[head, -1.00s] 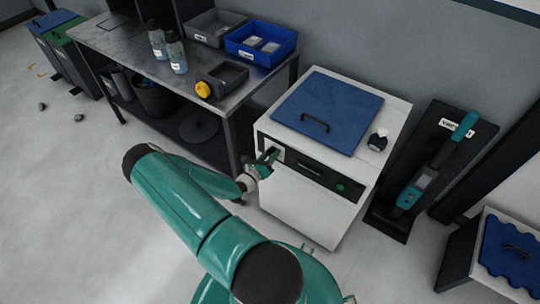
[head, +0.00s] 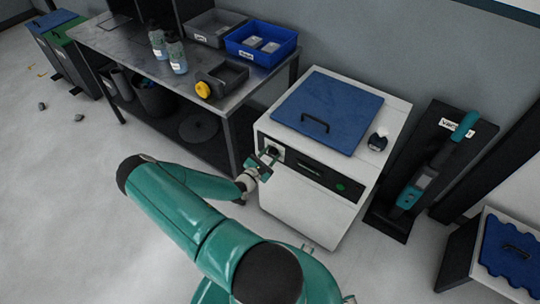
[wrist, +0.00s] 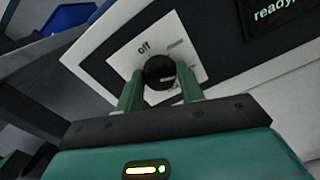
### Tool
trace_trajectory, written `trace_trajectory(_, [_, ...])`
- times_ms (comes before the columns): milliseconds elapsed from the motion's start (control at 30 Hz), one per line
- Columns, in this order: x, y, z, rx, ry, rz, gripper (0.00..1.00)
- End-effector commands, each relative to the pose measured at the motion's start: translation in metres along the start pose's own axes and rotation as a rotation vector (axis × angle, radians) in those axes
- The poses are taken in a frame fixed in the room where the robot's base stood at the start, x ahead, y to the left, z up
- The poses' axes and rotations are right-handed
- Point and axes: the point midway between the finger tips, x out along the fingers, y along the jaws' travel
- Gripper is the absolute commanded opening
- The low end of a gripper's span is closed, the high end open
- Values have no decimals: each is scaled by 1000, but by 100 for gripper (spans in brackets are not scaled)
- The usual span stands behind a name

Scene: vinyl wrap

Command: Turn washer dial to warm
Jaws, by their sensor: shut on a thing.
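The washer (head: 305,205) is a white box with a blue lid and a dark front panel strip. Its dial (wrist: 159,72) is a round black knob on a white plate in the wrist view, with "off" printed at its upper left and smaller marks too blurred to read. My gripper (wrist: 160,88) has its two green fingers on either side of the dial, shut on it. In the head view my gripper (head: 265,163) reaches the panel's left end, where it covers most of the dial.
A metal workbench (head: 130,55) stands left of the washer, with bottles, a blue bin (head: 262,42) and a yellow roll (head: 203,89). A vacuum (head: 430,170) on a black stand is at right. A small dark item (head: 377,141) sits on the washer top. Open floor lies at left.

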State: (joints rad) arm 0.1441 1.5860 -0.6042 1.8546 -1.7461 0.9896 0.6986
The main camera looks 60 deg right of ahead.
Motion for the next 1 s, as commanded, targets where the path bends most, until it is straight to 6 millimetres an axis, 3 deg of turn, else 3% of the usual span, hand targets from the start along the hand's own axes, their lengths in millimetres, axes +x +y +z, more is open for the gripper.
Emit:
trace_trajectory(333, [-1,0,0,150,1,2,15])
trace_trajectory(867, [-1,0,-1,173,1,1,15])
trace_trajectory(900, [-1,0,-1,173,1,1,46])
trace_trajectory(1000, [0,0,0,173,1,1,60])
